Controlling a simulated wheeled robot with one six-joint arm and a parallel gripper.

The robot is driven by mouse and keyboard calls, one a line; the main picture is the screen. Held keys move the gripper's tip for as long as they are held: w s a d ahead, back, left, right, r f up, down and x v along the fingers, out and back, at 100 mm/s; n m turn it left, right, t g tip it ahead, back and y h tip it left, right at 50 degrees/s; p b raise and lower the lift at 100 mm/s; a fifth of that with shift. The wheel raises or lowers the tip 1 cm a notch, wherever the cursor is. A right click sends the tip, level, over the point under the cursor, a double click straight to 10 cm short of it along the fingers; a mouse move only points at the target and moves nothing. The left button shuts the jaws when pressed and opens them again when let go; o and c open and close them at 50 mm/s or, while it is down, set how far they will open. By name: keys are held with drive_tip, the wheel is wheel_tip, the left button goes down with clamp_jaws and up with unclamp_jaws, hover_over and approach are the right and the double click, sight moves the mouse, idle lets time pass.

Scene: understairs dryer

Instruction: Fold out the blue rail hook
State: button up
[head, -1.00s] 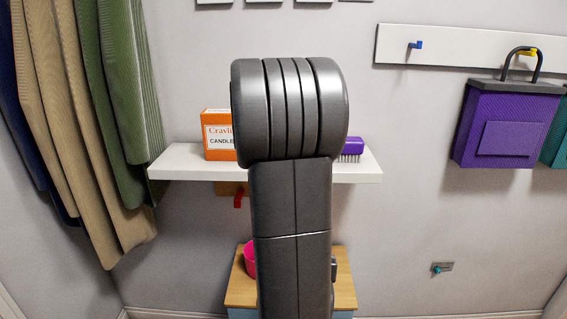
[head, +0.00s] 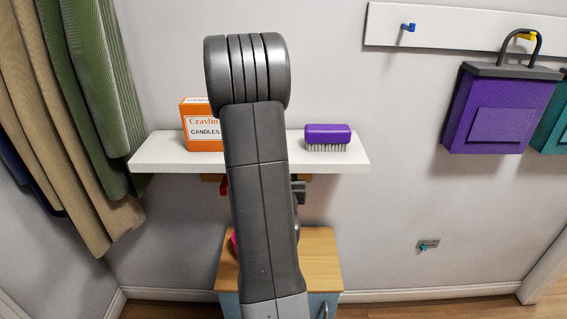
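The blue rail hook (head: 408,27) is a small blue piece on the white wall rail (head: 455,28) at the upper right of the head view. It is left of the yellow hook (head: 527,36). It is too small to tell how far it stands out. My arm rises through the middle of the view, well left of the blue hook and apart from it. My gripper's fingers do not show; they seem hidden behind my arm. A small dark part, probably of my wrist, sticks out to the right of the arm below the shelf.
A purple bag (head: 495,112) hangs from the yellow hook, beside a teal one (head: 551,120). A white shelf (head: 270,162) holds an orange candle box (head: 202,128) and a purple brush (head: 328,134). Clothes (head: 60,120) hang left. A wooden-topped cabinet (head: 318,262) stands below. A teal hook (head: 423,247) sits low.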

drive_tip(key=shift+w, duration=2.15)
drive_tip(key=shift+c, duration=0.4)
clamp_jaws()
